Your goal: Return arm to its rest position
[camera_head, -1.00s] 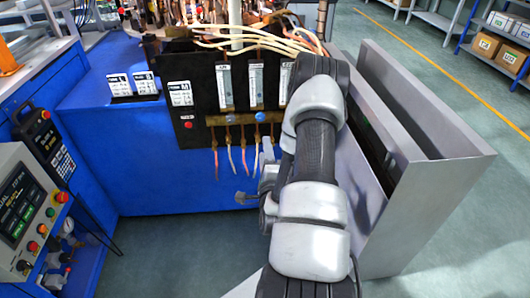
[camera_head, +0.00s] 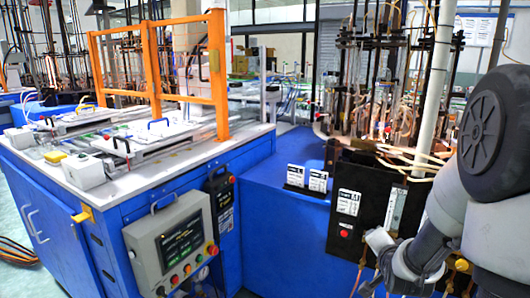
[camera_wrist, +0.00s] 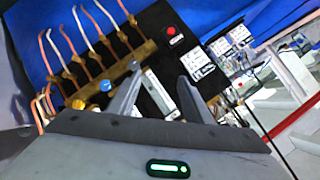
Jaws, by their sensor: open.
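My gripper (camera_wrist: 158,98) shows in the wrist view with its two grey fingers spread apart and nothing between them. The fingers point toward a black panel (camera_wrist: 160,50) with a red button (camera_wrist: 170,30), white labels and a brass pipe manifold with blue and yellow knobs. The gap between the fingers and the panel cannot be judged. In the head view my arm is folded at the right edge, in front of the black panel (camera_head: 372,190). The fingers are not clear there.
A blue machine with a white top (camera_head: 170,160) and orange frame (camera_head: 155,60) stands at the left. A grey control box (camera_head: 178,245) with a screen is on its front. A blue cabinet (camera_head: 280,225) supports white labels. Rods and hoses rise behind the black panel.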

